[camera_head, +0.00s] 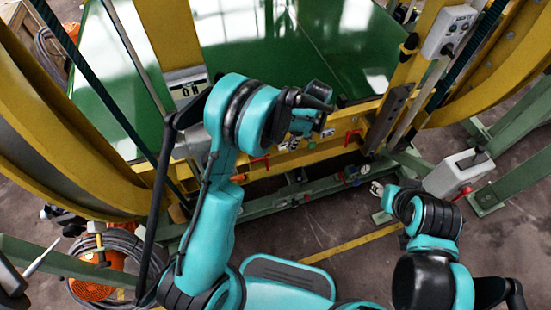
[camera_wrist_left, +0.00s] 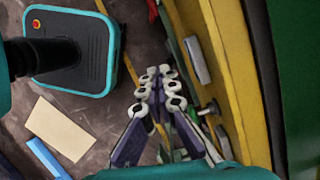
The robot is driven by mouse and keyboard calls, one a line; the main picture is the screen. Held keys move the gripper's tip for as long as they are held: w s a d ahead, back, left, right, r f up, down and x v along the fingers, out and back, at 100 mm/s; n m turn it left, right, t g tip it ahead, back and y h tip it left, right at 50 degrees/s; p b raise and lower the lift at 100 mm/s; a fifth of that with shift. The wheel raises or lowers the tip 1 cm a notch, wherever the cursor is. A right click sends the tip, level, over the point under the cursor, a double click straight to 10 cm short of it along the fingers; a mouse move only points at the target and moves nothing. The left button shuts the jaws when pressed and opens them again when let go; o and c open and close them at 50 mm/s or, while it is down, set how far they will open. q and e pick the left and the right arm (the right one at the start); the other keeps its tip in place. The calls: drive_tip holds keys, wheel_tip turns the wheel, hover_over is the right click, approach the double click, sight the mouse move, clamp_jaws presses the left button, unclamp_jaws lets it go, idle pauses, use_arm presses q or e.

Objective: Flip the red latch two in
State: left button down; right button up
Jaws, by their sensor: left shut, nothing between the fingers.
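Small red latches sit along the yellow beam (camera_head: 330,141) in the head view. One red latch (camera_head: 353,136) is right of my left gripper, and another red latch (camera_head: 259,162) is left of it. I cannot tell which is latch two. My left gripper (camera_head: 298,139) is in front of the beam, partly hidden by its own wrist. In the left wrist view its fingers (camera_wrist_left: 162,84) are together and empty, beside the yellow beam (camera_wrist_left: 222,85); no red latch shows clearly there. My right gripper (camera_head: 377,189) is low at the right, away from the beam; its finger gap is too small to judge.
Large yellow rings (camera_head: 70,150) and green panels (camera_head: 115,80) frame the machine. A green lower rail (camera_head: 290,193) runs under the beam. A grey box (camera_head: 460,174) stands right of my right gripper. A hose coil and orange object (camera_head: 98,270) lie lower left.

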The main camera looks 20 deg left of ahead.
sight(266, 163)
use_arm(q)
drive_tip(key=s+a+f+b, duration=0.2)
drive_tip(key=a+f+b, duration=0.3)
drive_tip(key=f, duration=0.4)
drive_tip(key=shift+s+a+f, duration=0.2)
drive_tip(key=shift+a+f, duration=0.2)
drive_tip(key=shift+a, duration=0.1)
drive_tip(key=s+a, duration=0.2)
drive_tip(key=a, duration=0.1)
drive_tip(key=shift+b, duration=0.35)
drive_tip(key=shift+d, duration=0.1)
